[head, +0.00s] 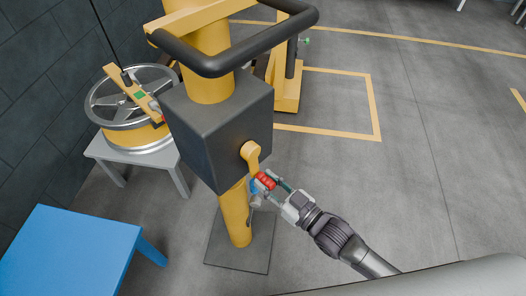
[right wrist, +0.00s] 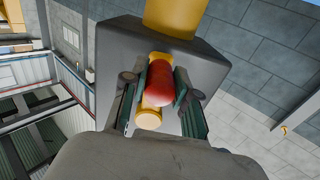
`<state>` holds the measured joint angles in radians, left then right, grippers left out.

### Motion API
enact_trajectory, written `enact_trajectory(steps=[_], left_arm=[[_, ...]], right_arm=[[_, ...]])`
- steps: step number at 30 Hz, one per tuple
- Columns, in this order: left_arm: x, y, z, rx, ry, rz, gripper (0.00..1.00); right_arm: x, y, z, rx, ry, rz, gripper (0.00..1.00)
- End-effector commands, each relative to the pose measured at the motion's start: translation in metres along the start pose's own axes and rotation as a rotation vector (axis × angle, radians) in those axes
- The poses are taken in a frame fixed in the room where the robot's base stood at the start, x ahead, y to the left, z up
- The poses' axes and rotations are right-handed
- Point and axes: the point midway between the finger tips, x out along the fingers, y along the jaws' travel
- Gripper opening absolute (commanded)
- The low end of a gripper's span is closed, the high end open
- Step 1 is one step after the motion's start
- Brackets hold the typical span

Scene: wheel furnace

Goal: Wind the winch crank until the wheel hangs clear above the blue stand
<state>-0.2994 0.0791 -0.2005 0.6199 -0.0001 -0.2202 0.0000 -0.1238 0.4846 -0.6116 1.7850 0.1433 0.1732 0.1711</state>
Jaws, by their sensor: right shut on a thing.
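The winch is a dark grey box (head: 218,128) on a yellow post (head: 236,213). Its yellow crank arm (head: 250,157) points downward and ends in a red handle (head: 265,181). My right gripper (head: 268,187) is shut on the red handle, which also shows between its fingers in the right wrist view (right wrist: 160,85). The silver-spoked wheel (head: 133,97) with a yellow lower part is at the left, low over a grey stand (head: 140,155); I cannot tell whether it touches. A yellow bar (head: 131,90) lies across it. The blue stand (head: 75,252) is at the lower left, with nothing on it. My left gripper is not in view.
Another yellow frame (head: 287,95) stands behind. Open grey floor with yellow lines lies to the right; a dark wall (head: 40,90) is at the left.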

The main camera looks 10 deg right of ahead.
Motion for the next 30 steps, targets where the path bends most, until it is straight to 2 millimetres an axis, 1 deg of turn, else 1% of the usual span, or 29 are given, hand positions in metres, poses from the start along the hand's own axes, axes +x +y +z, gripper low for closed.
enact_trajectory(steps=[1,6,12,23,26,30], left_arm=[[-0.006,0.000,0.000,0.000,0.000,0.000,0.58],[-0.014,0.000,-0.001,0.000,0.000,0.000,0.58],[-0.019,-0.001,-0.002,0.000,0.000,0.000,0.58],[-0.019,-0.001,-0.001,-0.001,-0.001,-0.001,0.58],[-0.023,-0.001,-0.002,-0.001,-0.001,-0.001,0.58],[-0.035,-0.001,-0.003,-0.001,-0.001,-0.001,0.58]], right_arm=[[0.000,-0.010,-0.005,0.008,0.005,-0.005,0.00],[0.000,-0.031,-0.009,0.008,0.008,-0.005,0.00],[0.001,-0.049,-0.012,0.005,0.012,-0.006,0.00],[0.001,-0.051,-0.011,0.003,0.012,-0.006,0.00],[0.001,-0.053,-0.015,0.004,0.011,-0.006,0.00],[0.001,-0.062,-0.026,0.006,0.013,-0.006,0.00]])
